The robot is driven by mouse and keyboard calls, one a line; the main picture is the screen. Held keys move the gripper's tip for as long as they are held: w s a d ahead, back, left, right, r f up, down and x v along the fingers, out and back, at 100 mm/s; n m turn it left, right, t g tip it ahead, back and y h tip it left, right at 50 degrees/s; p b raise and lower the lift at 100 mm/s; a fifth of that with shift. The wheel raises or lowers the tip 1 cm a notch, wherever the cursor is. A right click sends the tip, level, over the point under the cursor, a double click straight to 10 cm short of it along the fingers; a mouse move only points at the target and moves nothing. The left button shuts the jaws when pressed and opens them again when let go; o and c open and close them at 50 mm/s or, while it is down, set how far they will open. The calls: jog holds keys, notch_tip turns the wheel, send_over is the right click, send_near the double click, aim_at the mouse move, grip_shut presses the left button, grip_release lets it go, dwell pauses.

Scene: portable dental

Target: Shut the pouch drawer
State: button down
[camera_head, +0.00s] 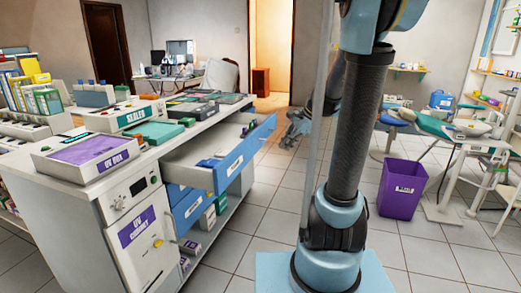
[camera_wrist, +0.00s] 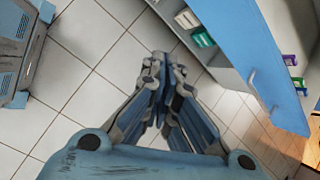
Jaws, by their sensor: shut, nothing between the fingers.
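One drawer with a blue front (camera_head: 245,153) stands pulled out from the white counter unit, its open tray (camera_head: 190,153) showing a few small blue and white items. Its front has a white label too small to read, so I cannot confirm that it is the pouch drawer. My gripper (camera_head: 293,130) is just right of the drawer front's far end, with a small gap showing. In the wrist view my gripper (camera_wrist: 165,62) is shut and empty. A blue panel with a handle (camera_wrist: 262,50), apparently the drawer front, lies to its right.
Below the open drawer are more blue drawer fronts (camera_head: 190,207) and a low shelf. The UV box (camera_head: 88,155) and sealer (camera_head: 130,116) stand on the counter. A purple bin (camera_head: 402,187) stands right of my arm. Tiled floor beside the drawer is clear.

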jog(key=w+f+m+y, duration=0.1)
jog(key=w+m+y, duration=0.1)
jog(key=w+m, duration=0.65)
jog(key=n, duration=0.2)
send_near(253, 153)
notch_tip(253, 153, down, 3)
jog(key=a, duration=0.1)
jog(key=shift+w+a+f+t, duration=0.1)
jog(key=shift+a+t, duration=0.05)
jog(key=shift+a, duration=0.3)
jog(key=shift+w+a+f+t, duration=0.1)
jog(key=shift+a+f+t, duration=0.05)
jog(key=shift+a, duration=0.3)
jog(key=shift+w, duration=0.1)
